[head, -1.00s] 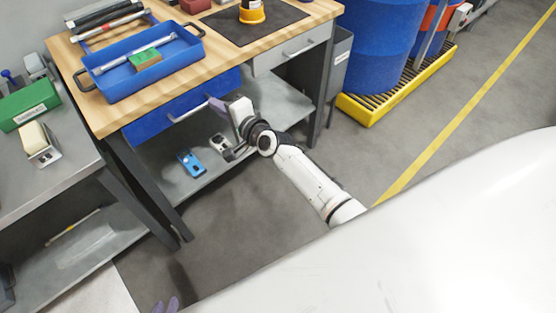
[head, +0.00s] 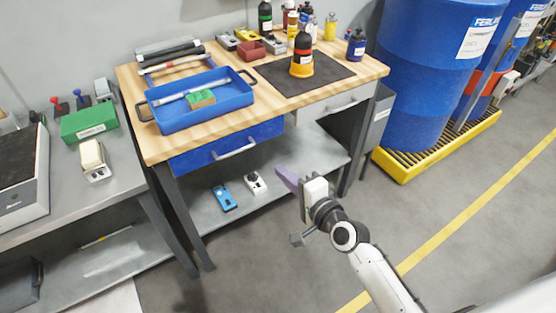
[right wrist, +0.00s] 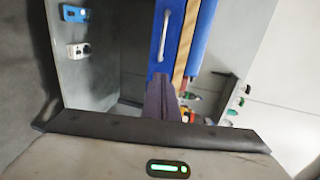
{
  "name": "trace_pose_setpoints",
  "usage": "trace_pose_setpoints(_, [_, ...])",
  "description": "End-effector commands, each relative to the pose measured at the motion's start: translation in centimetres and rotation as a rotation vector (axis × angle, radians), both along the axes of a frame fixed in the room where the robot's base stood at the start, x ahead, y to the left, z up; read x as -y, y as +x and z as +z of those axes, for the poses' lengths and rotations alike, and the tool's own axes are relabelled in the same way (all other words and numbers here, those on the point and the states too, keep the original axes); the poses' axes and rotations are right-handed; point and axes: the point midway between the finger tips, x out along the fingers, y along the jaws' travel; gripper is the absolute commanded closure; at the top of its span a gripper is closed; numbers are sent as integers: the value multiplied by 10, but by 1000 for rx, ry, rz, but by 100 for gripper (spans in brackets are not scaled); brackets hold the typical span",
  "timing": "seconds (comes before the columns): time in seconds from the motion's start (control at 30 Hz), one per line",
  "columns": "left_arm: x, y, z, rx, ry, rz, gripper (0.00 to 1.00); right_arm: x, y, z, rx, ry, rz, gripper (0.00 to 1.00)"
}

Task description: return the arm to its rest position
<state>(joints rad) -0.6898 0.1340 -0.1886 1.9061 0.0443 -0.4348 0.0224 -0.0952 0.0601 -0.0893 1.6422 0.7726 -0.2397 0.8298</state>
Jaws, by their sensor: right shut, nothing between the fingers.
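My right arm (head: 378,278) comes in from the lower right in the head view, white with black joints. Its right gripper (head: 284,175) has purple fingers, which are shut and empty. The gripper is in front of the workbench, lower than its top and right of the blue drawer (head: 228,146). In the right wrist view the purple fingers (right wrist: 162,98) lie together with nothing between them. The blue drawer's front and handle (right wrist: 164,36) show beyond them. My left gripper is not in view.
The wooden workbench (head: 160,146) bears a blue tray (head: 180,122) and a dark mat (head: 335,70). Its lower shelf holds a blue device (head: 223,197). Blue drums (head: 415,85) stand on a yellow pallet (head: 400,172) at right. Grey floor (head: 270,265) before the bench is clear.

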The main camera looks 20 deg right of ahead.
Motion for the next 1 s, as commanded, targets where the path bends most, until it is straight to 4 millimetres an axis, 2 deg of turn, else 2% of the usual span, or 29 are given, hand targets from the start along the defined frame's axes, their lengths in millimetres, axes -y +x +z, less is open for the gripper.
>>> trace_pose_setpoints(0.17, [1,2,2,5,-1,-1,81,0,-7,-4,-5,-23,7,100])
trace_pose_setpoints(0.27, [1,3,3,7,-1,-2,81,-3,-30,-26,-30,-154,49,100])
trace_pose_setpoints(0.37, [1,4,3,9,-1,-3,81,-8,-75,-63,-67,-408,147,100])
trace_pose_setpoints(0.5, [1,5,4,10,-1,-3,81,-11,-154,-112,-111,-823,354,100])
trace_pose_setpoints(0.6, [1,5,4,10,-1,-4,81,-9,-205,-135,-124,-1073,509,100])
trace_pose_setpoints(0.7, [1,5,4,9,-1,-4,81,-7,-242,-148,-126,-1251,635,100])
trace_pose_setpoints(0.83, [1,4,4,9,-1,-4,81,-5,-265,-154,-120,-1367,721,100])
trace_pose_setpoints(1.0, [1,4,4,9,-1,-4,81,-5,-265,-155,-119,-1371,724,100])
